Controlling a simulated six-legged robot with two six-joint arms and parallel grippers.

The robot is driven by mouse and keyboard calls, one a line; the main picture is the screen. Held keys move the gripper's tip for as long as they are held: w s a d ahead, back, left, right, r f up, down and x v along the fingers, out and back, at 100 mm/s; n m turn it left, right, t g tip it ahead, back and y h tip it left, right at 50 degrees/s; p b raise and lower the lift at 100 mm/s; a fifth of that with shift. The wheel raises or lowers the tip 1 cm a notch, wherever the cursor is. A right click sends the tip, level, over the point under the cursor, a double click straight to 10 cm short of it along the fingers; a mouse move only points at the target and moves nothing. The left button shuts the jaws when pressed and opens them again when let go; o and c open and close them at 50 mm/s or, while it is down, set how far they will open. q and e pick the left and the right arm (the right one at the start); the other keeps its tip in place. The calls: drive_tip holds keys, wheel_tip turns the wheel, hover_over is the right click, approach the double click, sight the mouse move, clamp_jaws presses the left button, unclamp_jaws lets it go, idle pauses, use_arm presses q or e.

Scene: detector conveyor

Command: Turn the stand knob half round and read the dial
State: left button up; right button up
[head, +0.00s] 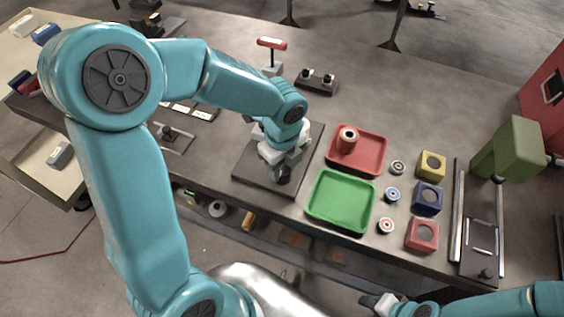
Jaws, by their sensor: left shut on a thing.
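The stand has a dark square base plate (247,171) on the bench, left of the trays. A pale part of the stand (308,146) shows just behind my gripper, and I cannot make out a dial reading. My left gripper (281,177) comes down over the stand and is shut on the stand knob, which the jaws and wrist mostly hide. My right gripper (376,302) is low at the bottom edge, away from the stand, and its jaws are too small to judge.
Further right are small rollers, yellow, blue and red blocks, and a green machine (515,148). A red-handled tool (272,44) stands behind.

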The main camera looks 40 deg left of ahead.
sight(282, 171)
idle(0.6)
use_arm(q)
drive_tip(key=o, duration=1.1)
drive_tip(key=shift+d, duration=0.15)
drive_tip(key=shift+c, duration=0.2)
wheel_tip(282, 171, up, 16)
drive_tip(key=shift+r, duration=0.2)
drive_tip(key=shift+s, duration=0.1)
